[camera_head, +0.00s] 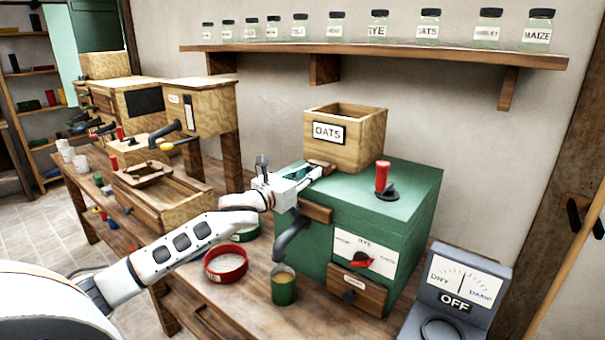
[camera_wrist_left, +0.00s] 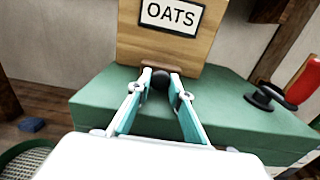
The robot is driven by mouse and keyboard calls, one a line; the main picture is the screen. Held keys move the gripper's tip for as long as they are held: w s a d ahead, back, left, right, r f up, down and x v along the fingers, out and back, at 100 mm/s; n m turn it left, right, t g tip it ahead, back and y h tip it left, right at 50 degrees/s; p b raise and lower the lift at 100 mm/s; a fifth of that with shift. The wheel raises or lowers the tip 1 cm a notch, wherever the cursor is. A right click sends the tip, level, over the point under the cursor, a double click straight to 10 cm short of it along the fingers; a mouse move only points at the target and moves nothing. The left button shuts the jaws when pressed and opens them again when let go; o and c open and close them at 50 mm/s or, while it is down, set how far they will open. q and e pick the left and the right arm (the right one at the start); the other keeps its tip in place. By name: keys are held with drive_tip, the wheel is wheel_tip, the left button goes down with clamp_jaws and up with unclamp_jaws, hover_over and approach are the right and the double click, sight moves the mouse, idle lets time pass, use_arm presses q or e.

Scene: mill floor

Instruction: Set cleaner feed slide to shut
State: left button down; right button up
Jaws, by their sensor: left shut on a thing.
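A wooden hopper labelled OATS (camera_head: 358,116) stands on a green machine (camera_head: 385,205), right of centre in the head view. My left gripper (camera_head: 318,171) is at the foot of the hopper, above the machine's top. In the left wrist view, its fingers are closed on a dark round knob (camera_wrist_left: 160,82) at a small wooden slide (camera_wrist_left: 148,70) under the hopper. The fingers partly hide the knob, and how far the slide is in or out cannot be told. My right gripper is not in view.
A red-handled lever (camera_head: 382,178) stands on the machine's top. A green cup (camera_head: 284,288) is under the spout, with a red sieve (camera_head: 226,263) to its left. A meter reading OFF (camera_head: 455,298) stands at the right. A shelf of jars (camera_head: 400,53) runs above.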

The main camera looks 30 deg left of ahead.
use_arm(q)
drive_tip(key=shift+w+r+p, duration=0.15)
drive_tip(key=shift+w+p, duration=0.2)
drive_tip(key=shift+w, duration=0.9)
drive_tip(key=c, duration=2.2)
unclamp_jaws()
drive_tip(key=o, duration=0.4)
drive_tip(key=shift+w, duration=0.1)
drive_tip(key=shift+c, duration=0.2)
drive_tip(key=shift+w+d, duration=0.1)
drive_tip(key=shift+s, duration=0.2)
